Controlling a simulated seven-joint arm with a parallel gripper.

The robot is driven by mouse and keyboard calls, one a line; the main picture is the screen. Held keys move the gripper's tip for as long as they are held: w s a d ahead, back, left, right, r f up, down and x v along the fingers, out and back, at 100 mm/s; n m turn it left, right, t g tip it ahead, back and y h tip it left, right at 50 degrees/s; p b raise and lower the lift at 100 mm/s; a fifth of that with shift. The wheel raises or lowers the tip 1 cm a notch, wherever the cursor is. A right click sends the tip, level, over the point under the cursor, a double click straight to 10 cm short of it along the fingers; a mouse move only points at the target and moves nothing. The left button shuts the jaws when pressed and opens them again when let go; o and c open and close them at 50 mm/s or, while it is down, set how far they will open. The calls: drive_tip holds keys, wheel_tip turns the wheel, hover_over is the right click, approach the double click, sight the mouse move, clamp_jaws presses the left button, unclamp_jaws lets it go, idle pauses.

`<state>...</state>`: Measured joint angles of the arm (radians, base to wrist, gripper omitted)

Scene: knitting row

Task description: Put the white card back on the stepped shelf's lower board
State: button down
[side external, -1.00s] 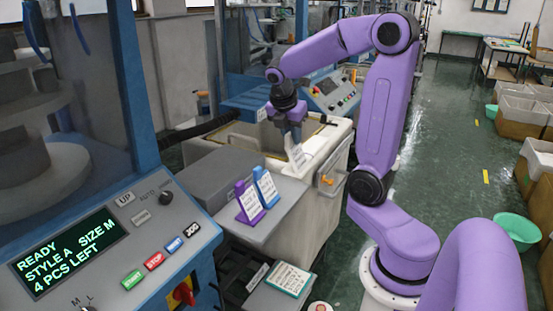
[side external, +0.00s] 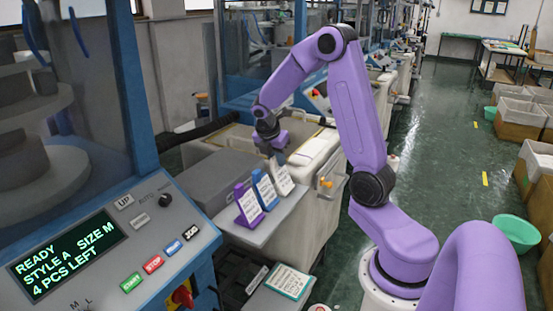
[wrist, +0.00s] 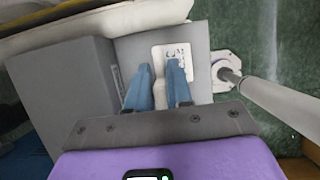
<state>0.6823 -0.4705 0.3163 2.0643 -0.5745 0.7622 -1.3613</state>
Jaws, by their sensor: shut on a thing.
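The white card (side external: 283,180), with printed lines on its face, is in my gripper (side external: 276,157), which is shut on it. In the wrist view the card (wrist: 172,52) shows between and beyond my two blue fingers (wrist: 160,78). The card is at the far end of the stepped shelf's lower board (side external: 262,232), beside the blue card. It leans back a little like the other cards. Its bottom edge is at or just above the board; I cannot tell whether it touches. The lower board also shows under it in the wrist view (wrist: 200,45).
A blue card (side external: 265,190) and a purple card (side external: 248,205) stand in a row on the lower board. The shelf's higher grey block (side external: 218,178) rises behind them. A machine panel (side external: 130,240) stands at the left. A white-walled bin (side external: 318,165) is behind the shelf.

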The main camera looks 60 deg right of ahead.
drive_tip(key=shift+f, duration=0.25)
drive_tip(key=c, duration=1)
unclamp_jaws()
drive_tip(key=v, duration=1.2)
drive_tip(key=s+a+f+m+t+y, duration=0.1)
drive_tip(key=s+a+y, duration=0.15)
drive_tip(key=a, duration=0.75)
drive_tip(key=s+a+f+m, duration=0.1)
drive_tip(key=s+a, duration=0.3)
drive_tip(key=s, duration=0.3)
drive_tip(key=s+a+f+m+y, duration=0.1)
drive_tip(key=s+a+f+m, duration=0.1)
drive_tip(key=s+a, duration=0.3)
drive_tip(key=s+a+f+m+y, duration=0.1)
drive_tip(key=s+a, duration=0.3)
drive_tip(key=s, duration=0.7)
drive_tip(key=shift+a+f+g+y, duration=0.25)
drive_tip(key=shift+f+g, duration=0.15)
drive_tip(key=shift+f, duration=0.25)
